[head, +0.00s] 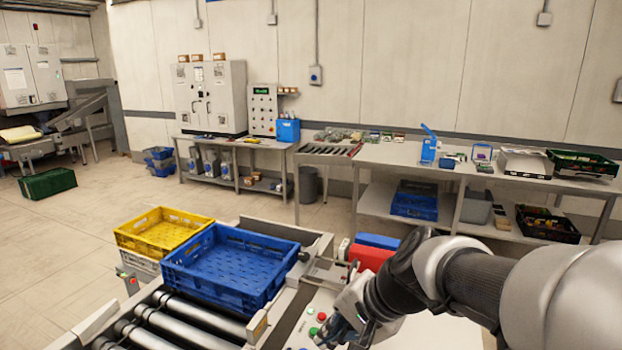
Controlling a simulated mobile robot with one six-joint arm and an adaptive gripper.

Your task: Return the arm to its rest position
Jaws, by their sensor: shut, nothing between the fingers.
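My arm reaches in from the right edge in the head view. My gripper (343,326) is at the lower middle, pointing down and left. It is over the pale panel with a green and a red button (317,323), to the right of the roller conveyor. The fingers are small and partly hidden by the wrist, and I see nothing held in them. The gripper is shut and empty. I cannot tell whether it touches the panel.
A blue crate (221,283) sits empty on the conveyor rollers (178,318). A yellow crate (150,247) stands behind it at left. A red box (371,258) and a blue box (378,241) are close behind my wrist. A cluttered bench (400,157) lines the wall.

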